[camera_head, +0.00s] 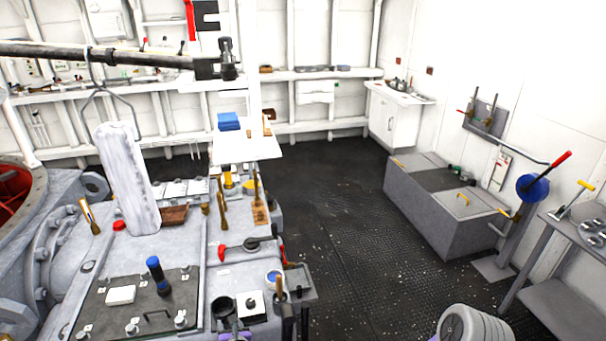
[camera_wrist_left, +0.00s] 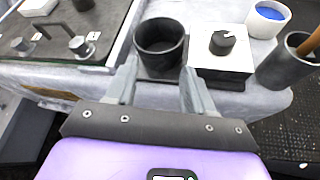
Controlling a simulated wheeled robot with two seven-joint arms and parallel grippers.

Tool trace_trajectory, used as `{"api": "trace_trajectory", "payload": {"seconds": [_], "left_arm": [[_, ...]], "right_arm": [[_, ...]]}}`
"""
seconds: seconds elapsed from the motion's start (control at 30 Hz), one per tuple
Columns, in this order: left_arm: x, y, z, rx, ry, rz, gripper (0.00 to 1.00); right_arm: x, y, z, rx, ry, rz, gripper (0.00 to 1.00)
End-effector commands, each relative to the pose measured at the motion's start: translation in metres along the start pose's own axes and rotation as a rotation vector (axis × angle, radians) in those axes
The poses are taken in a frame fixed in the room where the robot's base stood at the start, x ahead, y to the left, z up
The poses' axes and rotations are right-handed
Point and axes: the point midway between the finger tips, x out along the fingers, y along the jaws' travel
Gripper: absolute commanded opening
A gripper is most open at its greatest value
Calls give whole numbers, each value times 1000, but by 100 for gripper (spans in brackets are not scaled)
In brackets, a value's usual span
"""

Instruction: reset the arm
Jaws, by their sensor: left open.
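My left gripper (camera_wrist_left: 159,72) is open in the left wrist view, with its two grey fingers spread and nothing between them. Its purple body fills the bottom of that view. A dark round cup (camera_wrist_left: 160,48) stands just beyond the fingertips; I cannot tell whether they touch it. In the head view only a bit of purple (camera_head: 233,337) shows at the bottom edge, below the same dark cup (camera_head: 222,309). My right gripper is not in view.
Beside the cup are a white box with a black knob (camera_wrist_left: 222,50), a white cup with blue inside (camera_wrist_left: 268,18) and a dark holder with a wooden handle (camera_wrist_left: 285,70). A blue-handled lever (camera_head: 157,275) stands on a dark plate. Open deck (camera_head: 345,230) lies right of the bench.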

Motion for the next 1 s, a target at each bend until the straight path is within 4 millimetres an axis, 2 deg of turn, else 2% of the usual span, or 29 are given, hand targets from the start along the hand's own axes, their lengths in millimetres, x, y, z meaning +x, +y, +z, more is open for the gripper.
{"api": "trace_trajectory", "payload": {"seconds": [0.17,0.27,0.4,0.47,0.57,0.7,0.83,1.0], "left_arm": [[-28,-45,-10,353,-30,-205,52],[-53,-71,-25,616,-65,-352,52],[-104,-101,-62,1091,-162,-610,52],[-129,-107,-82,1302,-221,-728,52],[-172,-104,-116,1630,-336,-926,52],[-229,-82,-158,2001,-530,-1195,52],[-268,-57,-182,2204,-700,-1394,52],[-294,-39,-195,2306,-831,-1525,52]], "right_arm": [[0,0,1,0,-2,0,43],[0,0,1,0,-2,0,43],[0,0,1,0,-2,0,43],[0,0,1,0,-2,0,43],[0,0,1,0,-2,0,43],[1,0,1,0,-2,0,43],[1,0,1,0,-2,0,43],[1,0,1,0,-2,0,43]]}}
